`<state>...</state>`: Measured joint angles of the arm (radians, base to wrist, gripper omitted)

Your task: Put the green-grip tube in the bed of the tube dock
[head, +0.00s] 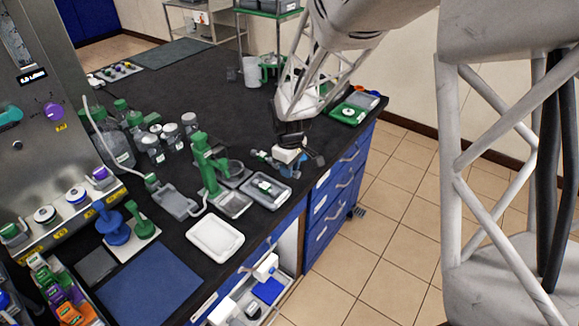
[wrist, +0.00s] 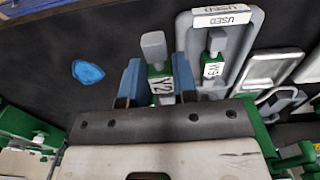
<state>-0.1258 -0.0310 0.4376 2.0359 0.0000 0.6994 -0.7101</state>
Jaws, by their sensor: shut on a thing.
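My gripper (wrist: 158,84) has its blue fingers on either side of a small piece (wrist: 160,82) with a grey top, a green grip and a white label that seems to read Y2. It is shut on this piece. In the head view my gripper (head: 289,160) is low over the bench's right part, and the piece is hard to make out there. A pale flexible tube with a green grip (head: 152,182) meets a grey tray-like block (head: 178,204), possibly the tube dock; I cannot tell its bed clearly.
A grey tray (wrist: 183,50) marked USED lies beside my gripper, holding a similar green-grip piece (wrist: 214,66). The tray (head: 284,197) shows in the head view. A green stand (head: 205,165), a white tray (head: 215,238) and several bottles stand left. The bench behind is mostly clear.

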